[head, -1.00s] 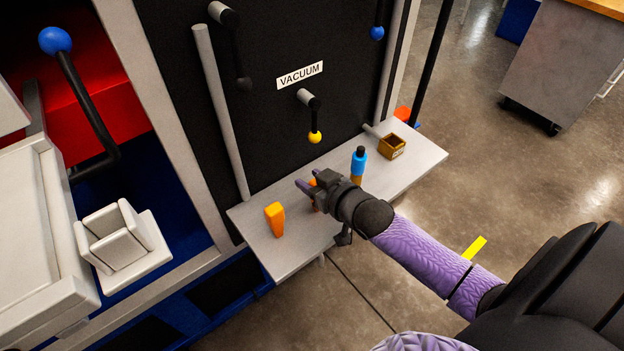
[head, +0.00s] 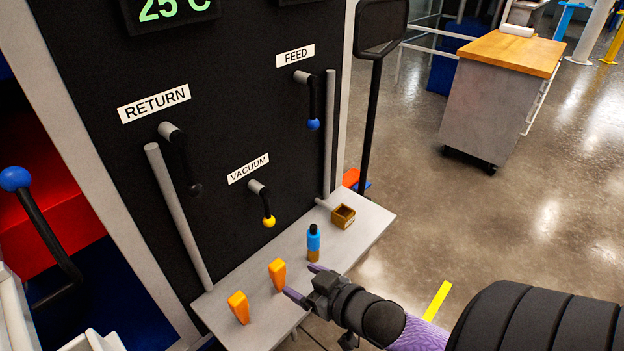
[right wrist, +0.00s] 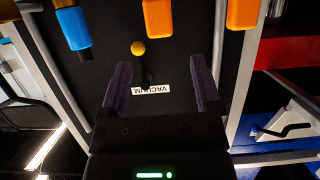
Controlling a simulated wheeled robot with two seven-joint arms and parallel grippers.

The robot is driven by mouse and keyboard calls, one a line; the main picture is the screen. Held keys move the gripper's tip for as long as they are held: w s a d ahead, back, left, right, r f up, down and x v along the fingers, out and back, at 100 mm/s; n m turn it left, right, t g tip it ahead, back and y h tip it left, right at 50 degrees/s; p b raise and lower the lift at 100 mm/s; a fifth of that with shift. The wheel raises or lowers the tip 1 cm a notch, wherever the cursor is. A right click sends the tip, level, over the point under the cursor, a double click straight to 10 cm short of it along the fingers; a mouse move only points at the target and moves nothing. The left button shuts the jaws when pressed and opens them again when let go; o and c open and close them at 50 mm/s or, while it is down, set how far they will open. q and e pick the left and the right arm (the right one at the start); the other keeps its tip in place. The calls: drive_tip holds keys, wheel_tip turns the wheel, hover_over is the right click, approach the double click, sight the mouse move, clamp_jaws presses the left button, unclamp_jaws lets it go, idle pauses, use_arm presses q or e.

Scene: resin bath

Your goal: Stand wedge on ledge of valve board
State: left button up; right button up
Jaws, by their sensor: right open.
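Two orange wedges stand upright on the grey ledge (head: 345,245) below the valve board (head: 225,125). One wedge (head: 239,307) is nearer the ledge's left end; the other wedge (head: 277,274) stands to its right. My right gripper (head: 305,282) is open and empty, with its fingers pointing at the right-hand wedge and a small gap between. In the right wrist view the open fingers (right wrist: 160,82) have nothing between them; the nearer wedge (right wrist: 187,28) and the other wedge (right wrist: 243,12) show past the fingertips, cut by the top edge. My left gripper is not in view.
A wood-topped cabinet (head: 500,95) stands behind.

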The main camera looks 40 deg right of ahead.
drive_tip(key=s+f+g+h, duration=0.1)
drive_tip(key=s+f+g, duration=0.2)
drive_tip(key=s+f, duration=0.45)
drive_tip(key=s+f+g+h, duration=0.1)
drive_tip(key=s+f+g, duration=0.3)
drive_tip(key=f, duration=0.7)
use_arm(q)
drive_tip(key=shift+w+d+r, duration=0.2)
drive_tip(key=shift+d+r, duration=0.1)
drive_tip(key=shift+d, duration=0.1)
use_arm(e)
drive_tip(key=s+a+f+g, duration=0.1)
drive_tip(key=s+f+g, duration=0.1)
drive_tip(key=s, duration=0.5)
drive_tip(key=s+a+f+n+g, duration=0.1)
drive_tip(key=s+a+f+g, duration=0.1)
drive_tip(key=s+f, duration=0.2)
drive_tip(key=s+a+f+n+g, duration=0.1)
drive_tip(key=s+a+f+g, duration=0.1)
drive_tip(key=s, duration=0.7)
wheel_tip(320, 180, down, 2)
drive_tip(key=shift+s+a+f+g+y, duration=0.1)
drive_tip(key=shift+s+a+g+y, duration=0.15)
drive_tip(key=shift+s+g, duration=0.2)
